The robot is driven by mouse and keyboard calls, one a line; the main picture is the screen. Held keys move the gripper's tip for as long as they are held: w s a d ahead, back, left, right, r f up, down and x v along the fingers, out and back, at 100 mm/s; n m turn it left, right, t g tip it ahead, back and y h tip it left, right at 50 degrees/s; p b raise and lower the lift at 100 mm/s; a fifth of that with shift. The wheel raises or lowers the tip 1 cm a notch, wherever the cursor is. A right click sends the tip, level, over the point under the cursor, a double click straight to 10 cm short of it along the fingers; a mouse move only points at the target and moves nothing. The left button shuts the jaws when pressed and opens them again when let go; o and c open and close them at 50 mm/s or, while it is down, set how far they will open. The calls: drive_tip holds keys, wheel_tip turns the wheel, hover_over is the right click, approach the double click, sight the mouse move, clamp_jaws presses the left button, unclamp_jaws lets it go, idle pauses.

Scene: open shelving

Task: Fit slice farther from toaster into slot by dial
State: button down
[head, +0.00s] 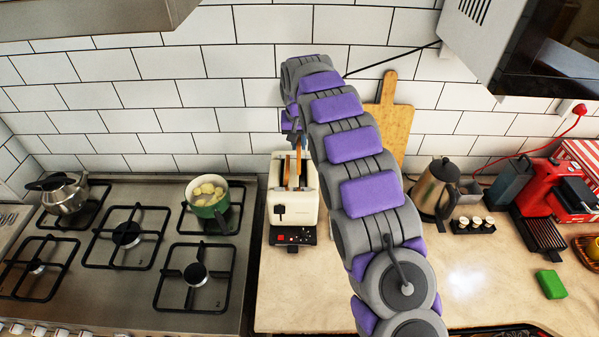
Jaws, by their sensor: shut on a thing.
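The cream toaster (306,209) stands on the counter right of the stove, with a dark lever on its front. A dark control panel (292,236) shows at its base; I cannot clearly make out which mark is the dial. My gripper (297,139) is above the toaster's far part, pointing down and shut on a bread slice (299,158). This slice is seen edge-on, upright over the right side of the toaster top. Another brown slice edge (287,170) shows to its left at the toaster top. How deep either slice sits is unclear.
A gas stove (150,292) with a green pot (208,207) is on the left. A cutting board (386,115) leans on the wall behind my arm. A kettle (436,190) and a red coffee machine (552,190) stand right. The counter front (300,290) is clear.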

drive_tip(key=f, duration=0.6)
drive_tip(key=d+f, duration=0.1)
drive_tip(key=f, duration=0.2)
drive_tip(key=shift+f+b, duration=0.3)
drive_tip(key=shift+a, duration=0.2)
drive_tip(key=c, duration=1.1)
unclamp_jaws()
drive_tip(key=shift+d+r, duration=0.1)
drive_tip(key=shift+d, duration=0.4)
drive_tip(key=shift+a, duration=0.1)
